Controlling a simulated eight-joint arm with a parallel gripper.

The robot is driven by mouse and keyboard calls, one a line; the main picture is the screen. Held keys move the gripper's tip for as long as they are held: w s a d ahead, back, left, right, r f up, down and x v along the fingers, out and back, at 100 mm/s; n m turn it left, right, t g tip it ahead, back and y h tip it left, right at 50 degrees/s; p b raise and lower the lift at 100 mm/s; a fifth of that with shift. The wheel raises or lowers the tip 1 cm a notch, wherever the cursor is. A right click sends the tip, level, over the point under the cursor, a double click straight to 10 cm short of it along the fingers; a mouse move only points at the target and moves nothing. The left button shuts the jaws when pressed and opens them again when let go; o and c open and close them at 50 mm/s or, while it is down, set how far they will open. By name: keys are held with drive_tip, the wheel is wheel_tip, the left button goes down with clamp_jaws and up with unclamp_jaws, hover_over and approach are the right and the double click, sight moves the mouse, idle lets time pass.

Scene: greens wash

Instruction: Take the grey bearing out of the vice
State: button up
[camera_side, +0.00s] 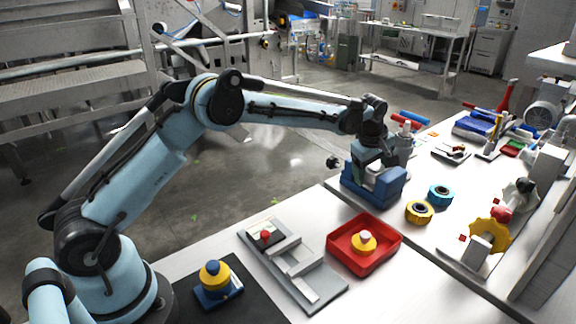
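The blue vice (390,189) stands on the white bench, right of the picture's middle. My gripper (372,172) points down at the vice, with its fingers at or just above the jaws. A small pale grey piece shows between the jaws by the fingertips; I cannot tell whether it is the grey bearing or part of the vice. The fingers and the vice walls hide most of that spot. Whether my gripper is open or shut, or touches anything, is too small to tell.
A yellow ring (419,212) and a cyan ring (440,195) lie right of the vice. A red tray (343,256) holds a yellow piece in front. A grey fixture plate (318,291) and a blue-based yellow part (215,280) stand nearer. Tools clutter the far bench.

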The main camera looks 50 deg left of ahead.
sight(374, 166)
drive_tip(key=c, duration=0.7)
drive_tip(key=shift+a, duration=0.3)
idle(0.3)
drive_tip(key=shift+r, duration=0.15)
clamp_jaws()
drive_tip(key=shift+d+r, duration=0.2)
drive_tip(key=shift+r, duration=1.25)
wheel_tip(374, 166, up, 8)
drive_tip(key=shift+f, duration=0.15)
idle(0.7)
idle(0.6)
